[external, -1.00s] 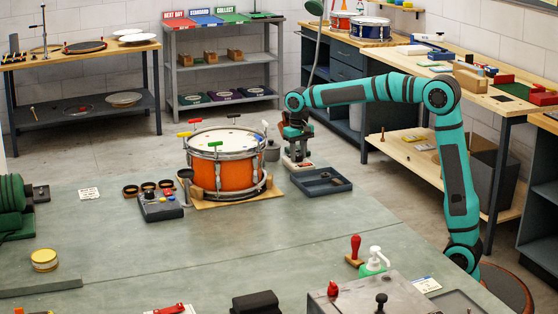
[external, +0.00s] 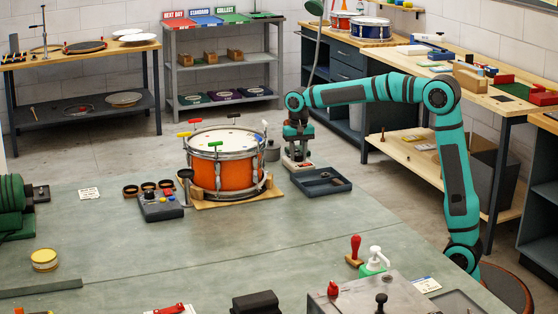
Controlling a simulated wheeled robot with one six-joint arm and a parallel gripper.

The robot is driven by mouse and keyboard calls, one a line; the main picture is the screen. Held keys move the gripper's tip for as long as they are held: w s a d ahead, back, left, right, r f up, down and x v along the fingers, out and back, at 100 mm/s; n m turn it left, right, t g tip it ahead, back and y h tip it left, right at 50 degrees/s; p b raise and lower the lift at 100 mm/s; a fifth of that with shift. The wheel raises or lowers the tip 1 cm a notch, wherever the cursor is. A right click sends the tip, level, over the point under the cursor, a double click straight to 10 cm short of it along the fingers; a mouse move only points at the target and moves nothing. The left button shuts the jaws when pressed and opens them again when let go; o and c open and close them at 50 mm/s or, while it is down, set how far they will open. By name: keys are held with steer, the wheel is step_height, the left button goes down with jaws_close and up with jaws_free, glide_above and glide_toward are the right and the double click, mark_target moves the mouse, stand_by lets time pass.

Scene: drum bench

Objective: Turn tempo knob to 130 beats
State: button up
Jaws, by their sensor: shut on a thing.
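My gripper (external: 297,153) points straight down at a small pale device with a reddish part (external: 299,164), just right of the orange drum. The fingers are shut on the tempo knob, which they and the wrist hide. The knob's marks and the tempo reading are too small to make out. The device stands upright at the bench's far edge, behind a dark tray.
The orange snare drum (external: 226,172) stands on a wooden base close to the left of my gripper. The dark tray (external: 338,183) lies in front and to the right. A grey box with small knobs (external: 160,208) is farther left. The middle of the bench is clear.

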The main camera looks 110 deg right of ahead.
mark_target(298, 155)
steer(key=o, duration=0.7)
step_height(298, 155, up, 17)
steer(key=shift+r, duration=0.2)
stand_by(0.5)
steer(key=w+a+r+n+t+h, duration=0.1)
steer(key=a+r+n+t, duration=0.15)
steer(key=a, duration=0.75)
steer(key=w+a+r+n+t+h, duration=0.15)
steer(key=a+n, duration=0.25)
steer(key=a, duration=0.6)
steer(key=w+a+r+n+t+h, duration=0.1)
steer(key=a+r+n+t, duration=0.15)
steer(key=a, duration=0.85)
steer(key=s+a+n+t+y, duration=0.1)
steer(key=s+a+n+t, duration=0.2)
steer(key=s+a, duration=0.2)
steer(key=s+a+f+n+t+y, duration=0.1)
steer(key=s+a+n+t, duration=0.3)
steer(key=a, duration=0.6)
steer(key=s+a+f+n+t+y, duration=0.1)
steer(key=s+a+n+t, duration=0.2)
steer(key=s+a, duration=0.3)
steer(key=shift+a+f+t, duration=0.2)
steer(key=shift+a+t, duration=0.25)
steer(key=shift+a, duration=0.5)
